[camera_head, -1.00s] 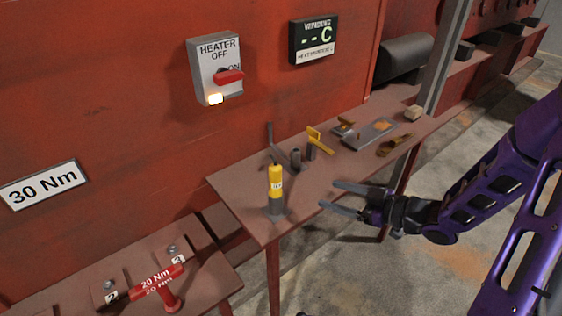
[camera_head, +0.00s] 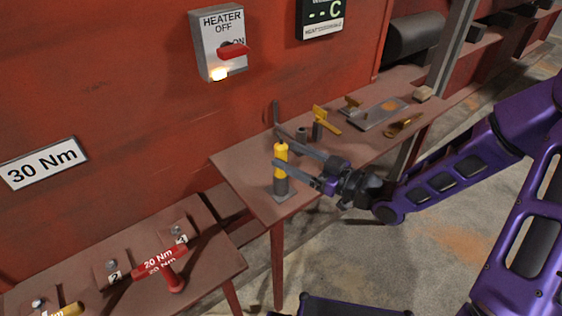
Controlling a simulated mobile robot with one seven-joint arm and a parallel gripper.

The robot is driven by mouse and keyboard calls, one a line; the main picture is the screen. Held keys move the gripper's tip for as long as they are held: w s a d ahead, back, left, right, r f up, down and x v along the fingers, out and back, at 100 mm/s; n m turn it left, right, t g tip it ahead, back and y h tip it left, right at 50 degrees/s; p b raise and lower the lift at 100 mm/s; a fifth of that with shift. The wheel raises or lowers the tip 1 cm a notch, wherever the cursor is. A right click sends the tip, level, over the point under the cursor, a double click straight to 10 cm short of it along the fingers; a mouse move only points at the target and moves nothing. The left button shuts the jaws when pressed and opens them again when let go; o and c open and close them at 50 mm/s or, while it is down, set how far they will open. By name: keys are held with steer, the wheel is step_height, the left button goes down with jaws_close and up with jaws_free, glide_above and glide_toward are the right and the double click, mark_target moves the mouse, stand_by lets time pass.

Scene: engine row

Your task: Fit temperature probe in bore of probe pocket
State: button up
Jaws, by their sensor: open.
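A yellow upright piece, which looks like the temperature probe (camera_head: 281,149), stands in a grey holder (camera_head: 283,189) near the front left corner of the brown table. My gripper (camera_head: 277,146) is open and comes in from the right, with its fingers at the height of the yellow part.
The brown table (camera_head: 236,166) also holds a yellow-handled tool (camera_head: 326,121), a grey plate (camera_head: 380,113) and a brass piece (camera_head: 404,126). A red wall with a heater switch (camera_head: 218,45) rises behind. A lower bench (camera_head: 215,266) carries a red 20 Nm tool (camera_head: 161,262).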

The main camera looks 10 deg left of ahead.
steer(key=shift+s+b+x, duration=0.15)
steer(key=shift+b+x, duration=0.05)
steer(key=shift+x, duration=1.25)
steer(key=shift+s+b+x, duration=0.15)
steer(key=shift+b+x, duration=0.05)
steer(key=shift+x, duration=1.3)
steer(key=shift+f, duration=0.15)
jaws_close()
